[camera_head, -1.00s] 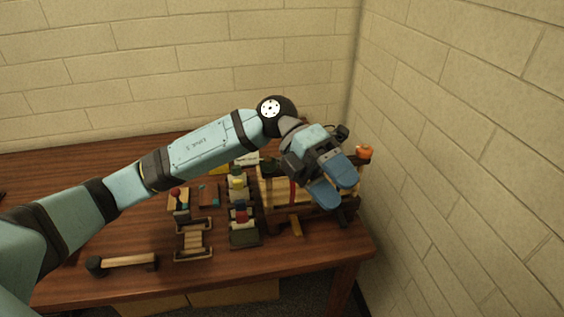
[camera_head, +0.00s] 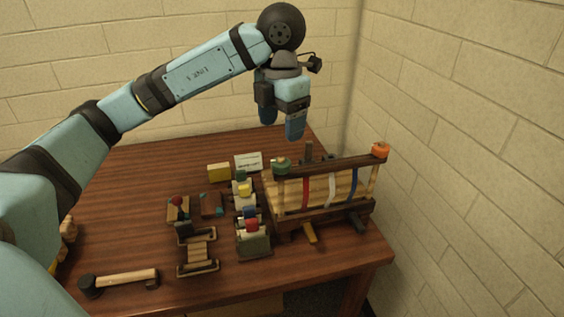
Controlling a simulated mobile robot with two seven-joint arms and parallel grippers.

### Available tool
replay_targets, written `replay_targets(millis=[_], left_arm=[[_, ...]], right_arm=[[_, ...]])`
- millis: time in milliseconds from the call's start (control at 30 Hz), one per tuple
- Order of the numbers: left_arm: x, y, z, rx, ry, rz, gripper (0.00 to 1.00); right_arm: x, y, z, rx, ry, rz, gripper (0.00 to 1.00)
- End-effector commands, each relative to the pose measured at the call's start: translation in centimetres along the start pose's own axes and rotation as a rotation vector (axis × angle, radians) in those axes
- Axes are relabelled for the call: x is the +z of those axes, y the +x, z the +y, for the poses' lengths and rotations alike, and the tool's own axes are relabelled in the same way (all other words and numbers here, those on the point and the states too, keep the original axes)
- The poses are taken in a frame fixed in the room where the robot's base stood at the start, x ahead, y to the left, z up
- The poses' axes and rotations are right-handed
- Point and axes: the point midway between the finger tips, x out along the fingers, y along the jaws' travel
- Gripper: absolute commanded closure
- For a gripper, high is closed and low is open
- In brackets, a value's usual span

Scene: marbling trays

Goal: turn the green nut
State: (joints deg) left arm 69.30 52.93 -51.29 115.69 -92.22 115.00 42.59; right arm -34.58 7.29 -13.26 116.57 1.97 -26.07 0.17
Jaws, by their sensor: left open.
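The green nut (camera_head: 280,166) sits on top of the left post of a wooden press-like frame (camera_head: 325,170) at the right side of the table. My left gripper (camera_head: 281,127) is open and empty, pointing down in the air above and behind the green nut, apart from it. An orange nut (camera_head: 380,150) sits on the frame's right post. Red, white and blue straps cross the frame's light wooden slats. My right gripper is not in view.
Left of the frame stand a rack with coloured pieces (camera_head: 252,243), small wooden blocks and a yellow block (camera_head: 218,172). A mallet (camera_head: 120,281) lies at the front left. A brick wall (camera_head: 470,150) rises close on the right. The table's (camera_head: 130,190) left middle is clear.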

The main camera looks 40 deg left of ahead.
Motion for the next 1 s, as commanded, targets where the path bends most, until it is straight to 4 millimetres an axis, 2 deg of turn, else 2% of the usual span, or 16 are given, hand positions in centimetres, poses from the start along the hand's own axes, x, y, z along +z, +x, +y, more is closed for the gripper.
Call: replay_targets(millis=[33, 200, 400, 600, 867, 1000], left_arm=[[-0.1, 1.4, -0.1, -0.003, 0.0, 0.005, 0.31], [-0.1, 4.8, 0.0, -0.002, 0.0, 0.003, 0.31], [0.0, 7.7, 0.0, -0.001, 0.0, 0.001, 0.31], [0.0, 8.8, -0.1, -0.002, 0.001, 0.001, 0.31], [0.0, 8.9, -0.1, -0.002, 0.001, 0.0, 0.31], [0.0, 8.9, -0.1, -0.002, 0.001, 0.0, 0.63]], right_arm=[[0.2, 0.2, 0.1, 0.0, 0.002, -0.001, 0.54], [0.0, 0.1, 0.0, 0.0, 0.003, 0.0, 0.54], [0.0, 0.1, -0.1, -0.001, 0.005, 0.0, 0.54], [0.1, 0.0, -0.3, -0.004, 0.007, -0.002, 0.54], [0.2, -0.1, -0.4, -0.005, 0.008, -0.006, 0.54], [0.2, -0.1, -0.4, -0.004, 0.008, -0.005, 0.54]])
